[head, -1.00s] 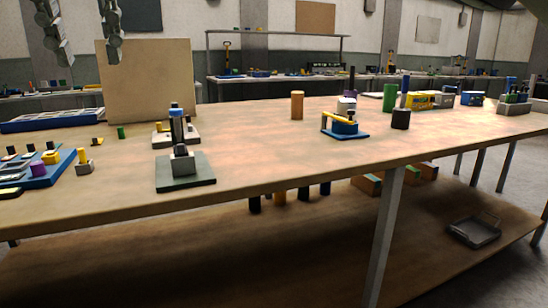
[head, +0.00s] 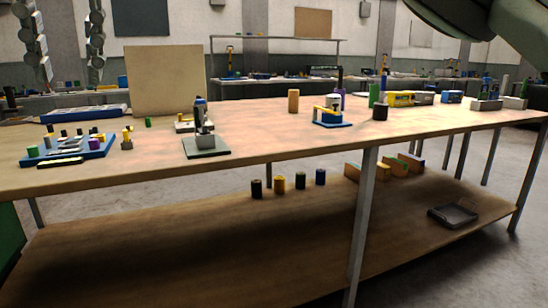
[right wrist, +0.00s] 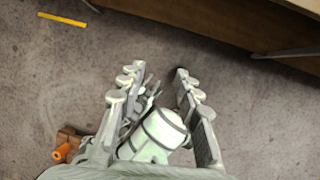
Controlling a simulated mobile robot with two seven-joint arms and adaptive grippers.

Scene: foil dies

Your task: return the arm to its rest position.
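A pale cylindrical part, probably of my own body, shows behind the fingers. A dark green arm link of mine crosses the top right of the head view.
A long wooden table (head: 270,140) with a lower shelf (head: 190,245) stands ahead. It holds a blue tray (head: 70,158), a dark-based fixture (head: 206,150) and a blue-based one (head: 331,123). The table edge (right wrist: 235,35) crosses the wrist view's top right. A yellow floor strip (right wrist: 62,19) is top left.

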